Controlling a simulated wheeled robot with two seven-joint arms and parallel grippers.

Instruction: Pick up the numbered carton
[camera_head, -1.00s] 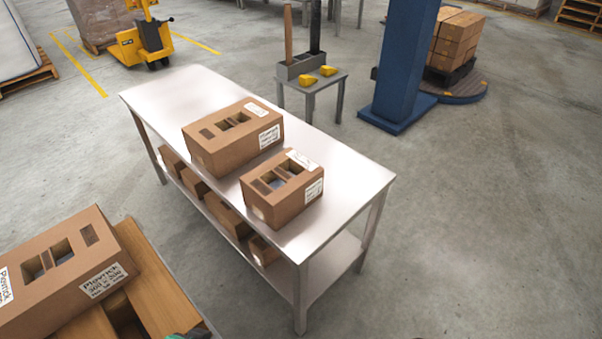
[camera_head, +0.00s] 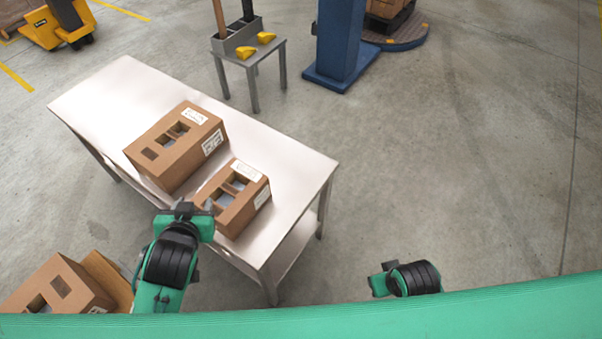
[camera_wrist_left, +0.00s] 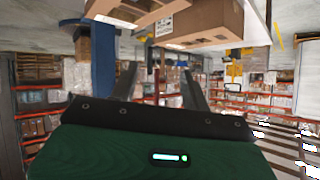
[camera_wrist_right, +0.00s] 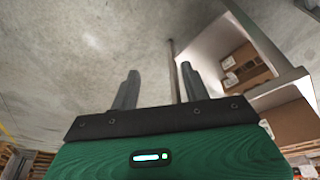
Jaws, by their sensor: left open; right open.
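Two brown cartons with white labels stand on the steel table: a larger carton (camera_head: 160,178) and a smaller carton (camera_head: 232,218) nearer its right end. A third carton (camera_head: 58,285) is at the lower left. Their label print is too small to read, so I cannot tell which is the numbered one. My left gripper (camera_head: 187,210) is open, in front of the table's near edge close to the two cartons; a carton (camera_wrist_left: 208,22) shows beyond its empty fingers in the left wrist view. My right gripper (camera_wrist_right: 160,85) is open and empty, low right of the table.
The steel table (camera_head: 95,95) has bare top around the cartons and a lower shelf. A small grey stand (camera_head: 247,58) with yellow items is behind it. A blue column (camera_head: 340,40) stands at the back. A yellow pallet truck (camera_head: 55,25) is far left. Floor at right is clear.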

